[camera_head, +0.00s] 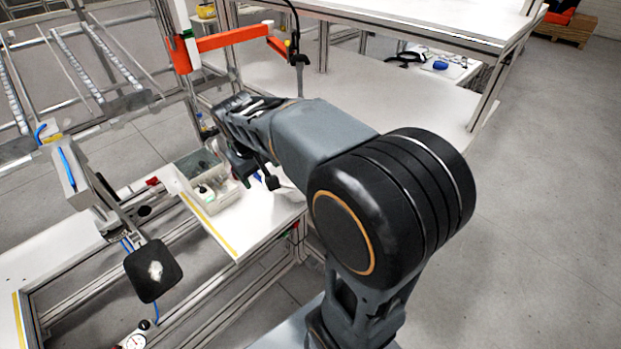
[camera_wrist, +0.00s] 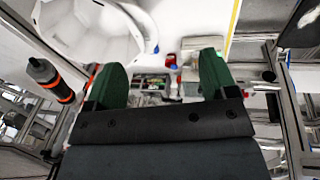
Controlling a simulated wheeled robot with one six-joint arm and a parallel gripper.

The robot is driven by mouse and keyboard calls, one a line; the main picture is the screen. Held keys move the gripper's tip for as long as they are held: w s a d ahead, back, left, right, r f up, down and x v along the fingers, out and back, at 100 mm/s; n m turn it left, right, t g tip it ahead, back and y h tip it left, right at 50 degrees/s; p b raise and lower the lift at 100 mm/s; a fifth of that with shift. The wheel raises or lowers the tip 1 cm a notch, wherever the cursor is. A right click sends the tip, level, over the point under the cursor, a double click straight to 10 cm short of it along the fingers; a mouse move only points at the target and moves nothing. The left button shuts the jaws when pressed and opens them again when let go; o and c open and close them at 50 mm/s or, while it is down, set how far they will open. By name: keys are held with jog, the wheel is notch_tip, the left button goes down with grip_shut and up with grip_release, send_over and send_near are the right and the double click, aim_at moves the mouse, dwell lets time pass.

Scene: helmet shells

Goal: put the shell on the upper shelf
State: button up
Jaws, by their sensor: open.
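The white helmet shell (camera_wrist: 92,30) shows in the wrist view at the upper left, with its hollow side partly facing the camera. My gripper (camera_wrist: 161,70) has two green fingers spread wide apart with nothing between them. The shell lies beyond and to the left of the fingers. In the head view my gripper (camera_head: 256,172) is over the white bench and largely covered by my arm; the shell is mostly hidden there. A white upper shelf (camera_head: 440,17) stands at the back right, above a lower white shelf (camera_head: 355,92).
A bin of small parts (camera_head: 203,182) stands on the white bench (camera_head: 232,222) beside my gripper. An orange jointed arm (camera_head: 230,39) hangs above. A black and orange cylindrical tool (camera_wrist: 50,78) is left of the fingers. A black pad (camera_head: 153,271) is at the lower left. Floor on the right is clear.

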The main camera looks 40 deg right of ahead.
jog(key=g+h, duration=0.1)
send_near(288, 190)
jog(key=w+a+r, duration=0.2)
jog(key=w+a, duration=0.2)
jog(key=shift+n, duration=0.3)
jog(key=x, duration=0.7)
jog(key=shift+w+d+f, duration=0.15)
jog(key=shift+d+f, duration=0.05)
jog(key=shift+d, duration=0.25)
jog(key=p+x, duration=0.2)
jog(key=x, duration=0.4)
jog(key=shift+d, duration=0.15)
grip_shut()
jog(key=shift+r, duration=0.1)
